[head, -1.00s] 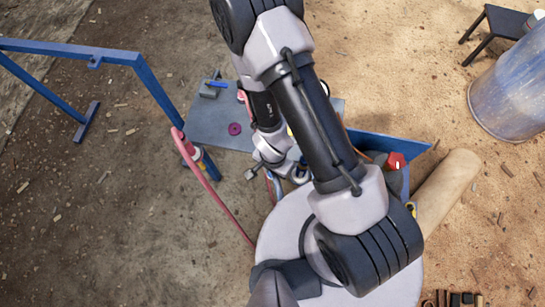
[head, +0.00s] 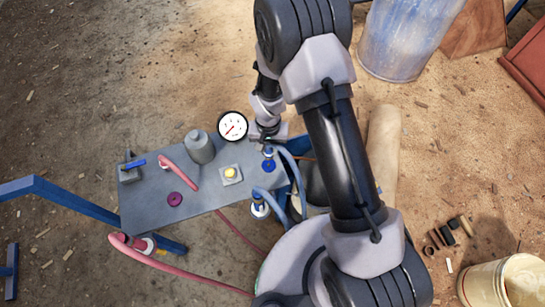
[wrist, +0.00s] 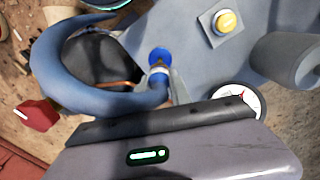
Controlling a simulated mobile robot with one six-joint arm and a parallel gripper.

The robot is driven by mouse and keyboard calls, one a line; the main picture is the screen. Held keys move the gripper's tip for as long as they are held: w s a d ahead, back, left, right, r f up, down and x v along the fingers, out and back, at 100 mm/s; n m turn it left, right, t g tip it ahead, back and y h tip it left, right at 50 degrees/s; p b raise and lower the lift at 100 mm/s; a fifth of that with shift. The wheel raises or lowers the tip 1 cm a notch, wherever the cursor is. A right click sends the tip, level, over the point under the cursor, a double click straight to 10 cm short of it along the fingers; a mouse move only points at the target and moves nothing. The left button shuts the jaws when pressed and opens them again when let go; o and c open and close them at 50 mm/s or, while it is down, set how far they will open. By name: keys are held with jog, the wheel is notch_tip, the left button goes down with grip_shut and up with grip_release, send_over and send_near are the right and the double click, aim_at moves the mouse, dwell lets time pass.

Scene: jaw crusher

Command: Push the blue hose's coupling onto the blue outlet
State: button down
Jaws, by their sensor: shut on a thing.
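The blue outlet (head: 268,166) stands near the right end of the grey bench, and it also shows in the wrist view (wrist: 159,54). My gripper (wrist: 161,86) is shut on the blue hose's coupling (wrist: 158,70), a pale collar between the two fingers. The coupling is lined up with the outlet and right against or just short of it; I cannot tell how far it is seated. The blue hose (wrist: 55,75) loops from the coupling around to the left. In the head view my gripper (head: 268,140) is just above the outlet, and my wrist partly covers it.
The grey bench (head: 145,205) also bears a yellow button (head: 231,174), a grey cylinder (head: 200,147), a pressure gauge (head: 232,126), a pink hose (head: 180,172) and a magenta ring (head: 175,199). A blue-and-white fitting (head: 259,207) is at its front edge. A blue frame (head: 70,202) stands left.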

aim_at(269, 163)
jog(key=shift+a, duration=0.1)
jog(key=shift+f+b, duration=1.9)
jog(key=shift+f, duration=1)
jog(key=shift+b, duration=0.35)
jog(key=shift+f+b, duration=0.5)
jog(key=shift+f, duration=0.05)
jog(key=c, duration=1.1)
grip_release()
notch_tip(269, 163, up, 17)
jog(key=p, duration=0.6)
jog(key=shift+r+p, duration=0.2)
jog(key=shift+p, duration=0.2)
